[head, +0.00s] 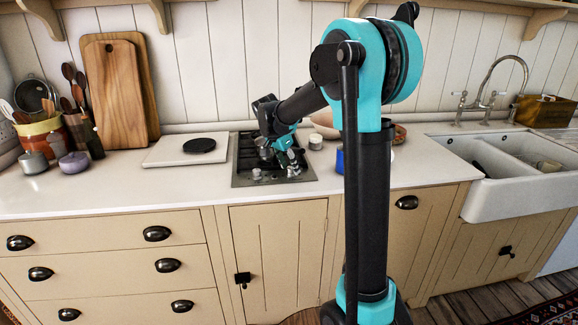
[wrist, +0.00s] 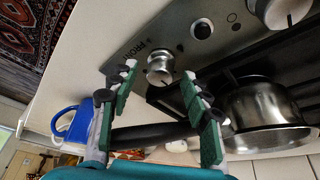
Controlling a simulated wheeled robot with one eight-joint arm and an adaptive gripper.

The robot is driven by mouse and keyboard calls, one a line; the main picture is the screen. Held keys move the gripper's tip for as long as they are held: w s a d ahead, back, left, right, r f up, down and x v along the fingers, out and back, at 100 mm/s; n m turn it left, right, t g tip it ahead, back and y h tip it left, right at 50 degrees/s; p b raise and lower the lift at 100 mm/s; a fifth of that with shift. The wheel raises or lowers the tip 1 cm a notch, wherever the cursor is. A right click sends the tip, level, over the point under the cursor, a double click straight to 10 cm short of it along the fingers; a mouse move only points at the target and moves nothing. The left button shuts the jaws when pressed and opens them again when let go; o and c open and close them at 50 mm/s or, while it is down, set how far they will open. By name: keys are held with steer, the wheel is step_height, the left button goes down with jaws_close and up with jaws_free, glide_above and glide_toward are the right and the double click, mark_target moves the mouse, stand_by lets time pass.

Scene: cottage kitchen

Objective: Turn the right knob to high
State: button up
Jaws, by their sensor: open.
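The hob (head: 245,181) is a dark cooktop with a steel front panel, set in the white counter. Its right knob (head: 293,171) is round and silver. In the wrist view, the right knob (wrist: 160,68) shows just beyond and between my fingertips. My gripper (head: 286,157) is over the right front of the hob. In the wrist view, my gripper (wrist: 159,84) is open, with one green-padded finger on each side of the knob's line. I cannot tell whether either finger touches it. The knob's pointer setting is not readable. The left knob (wrist: 287,10) shows at the top right.
A steel pot (wrist: 262,112) stands on the hob close to my gripper's right finger. A small black button (wrist: 201,30) sits between the knobs. A blue mug (wrist: 72,124) stands on the counter right of the hob. A white board (head: 165,153) lies left of it.

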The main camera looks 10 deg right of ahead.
jaws_close()
steer(key=shift+n, duration=0.4)
steer(key=n, duration=0.1)
steer(key=n+t+y, duration=0.1)
steer(key=n, duration=0.1)
steer(key=shift+s+d, duration=0.15)
steer(key=shift+d, duration=0.05)
steer(key=shift+n+t+y, duration=0.3)
steer(key=shift+n+y, duration=0.4)
steer(key=shift+n, duration=1)
jaws_free()
